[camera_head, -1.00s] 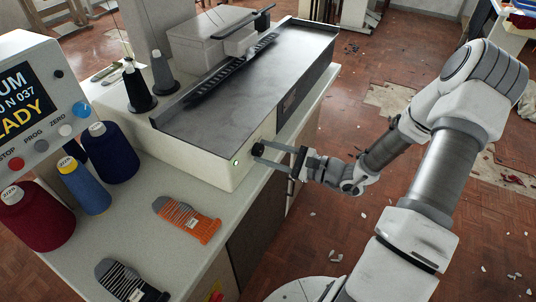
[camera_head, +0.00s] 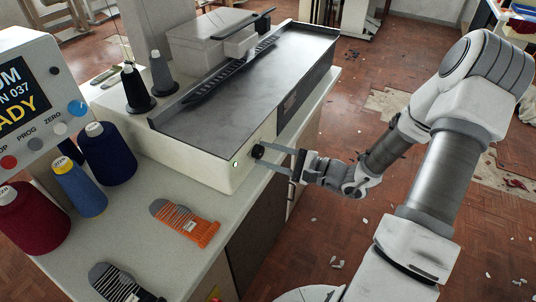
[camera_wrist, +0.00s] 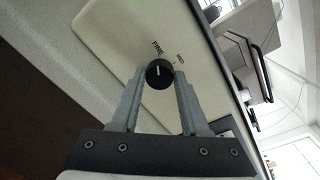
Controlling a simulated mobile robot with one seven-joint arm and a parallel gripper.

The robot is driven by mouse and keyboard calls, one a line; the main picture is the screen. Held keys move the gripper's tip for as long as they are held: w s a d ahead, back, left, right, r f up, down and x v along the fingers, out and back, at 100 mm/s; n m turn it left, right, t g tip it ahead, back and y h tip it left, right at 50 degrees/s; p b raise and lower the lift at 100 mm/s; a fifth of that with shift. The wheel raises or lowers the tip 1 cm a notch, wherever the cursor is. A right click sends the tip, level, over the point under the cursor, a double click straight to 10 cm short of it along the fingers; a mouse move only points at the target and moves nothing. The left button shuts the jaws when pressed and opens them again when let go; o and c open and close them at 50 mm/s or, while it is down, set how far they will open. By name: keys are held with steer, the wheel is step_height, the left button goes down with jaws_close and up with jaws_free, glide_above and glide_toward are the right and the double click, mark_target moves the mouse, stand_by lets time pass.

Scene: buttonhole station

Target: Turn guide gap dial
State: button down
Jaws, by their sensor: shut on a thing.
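The guide gap dial (camera_wrist: 159,73) is a small round black knob with a white pointer line, on the cream end face of the machine. The words FINE and MED are printed beside it. In the head view the dial (camera_head: 258,151) shows as a dark knob right of a green light. My gripper (camera_head: 268,157) reaches it from the right. In the wrist view my gripper (camera_wrist: 160,80) has one grey finger on each side of the dial and is shut on it. The pointer line stands nearly upright in the wrist view, below the gap between the words.
The machine's grey metal top (camera_head: 250,90) lies above the dial. On the pale bench stand red, blue and navy thread cones (camera_head: 107,152). An orange striped sock piece (camera_head: 185,222) and a dark striped one (camera_head: 122,284) lie in front. A control panel (camera_head: 35,95) is at left.

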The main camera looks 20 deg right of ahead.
steer(key=shift+c, duration=2)
jaws_free()
steer(key=f+p+v, duration=0.1)
steer(key=p+v, duration=0.1)
steer(key=v, duration=1.5)
steer(key=shift+s+d+r, duration=0.15)
steer(key=shift+s+r, duration=0.05)
steer(key=shift+r, duration=0.3)
